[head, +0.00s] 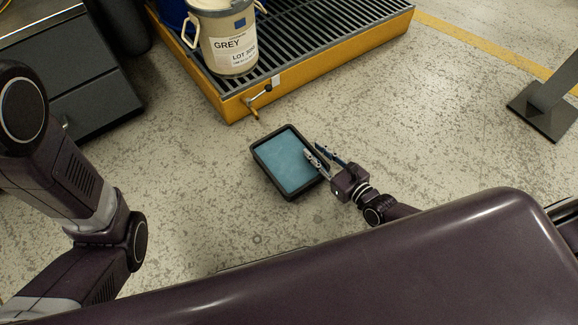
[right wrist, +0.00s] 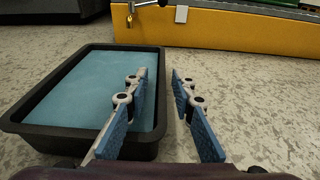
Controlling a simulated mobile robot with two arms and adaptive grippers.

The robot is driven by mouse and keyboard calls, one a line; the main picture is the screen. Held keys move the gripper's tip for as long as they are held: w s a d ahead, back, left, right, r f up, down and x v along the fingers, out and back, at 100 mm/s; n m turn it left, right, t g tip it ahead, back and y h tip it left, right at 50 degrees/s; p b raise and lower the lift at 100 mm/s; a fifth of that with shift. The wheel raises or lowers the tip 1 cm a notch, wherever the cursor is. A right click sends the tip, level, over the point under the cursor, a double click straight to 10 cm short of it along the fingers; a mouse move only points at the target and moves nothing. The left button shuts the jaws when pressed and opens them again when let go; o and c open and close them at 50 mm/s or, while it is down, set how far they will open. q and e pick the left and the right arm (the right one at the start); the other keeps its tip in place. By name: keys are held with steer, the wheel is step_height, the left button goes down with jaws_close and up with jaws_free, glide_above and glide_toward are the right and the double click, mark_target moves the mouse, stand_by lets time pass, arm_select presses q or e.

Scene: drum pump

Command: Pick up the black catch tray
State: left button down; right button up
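The black catch tray (head: 256,159) sits flat on the concrete floor, with a blue-teal surface inside it. It also shows in the right wrist view (right wrist: 30,136), filling the left side. My right gripper (head: 316,147) is open at the tray's right side. In the right wrist view the open fingers (right wrist: 158,78) appear on either side of the tray's right wall, the left finger over the inside and the right finger outside. I cannot tell whether either finger touches the wall. My left gripper is not in view; only my left arm shows at the left.
A yellow spill pallet (head: 300,72) with a black grating stands behind the tray, with a brass tap (head: 254,107) at its near side. A dark cabinet (head: 92,95) is at left, a metal stand (head: 545,112) at right. Floor around the tray is clear.

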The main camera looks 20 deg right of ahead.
steer(key=shift+b+x, duration=0.35)
steer(key=shift+x, duration=0.85)
jaws_close()
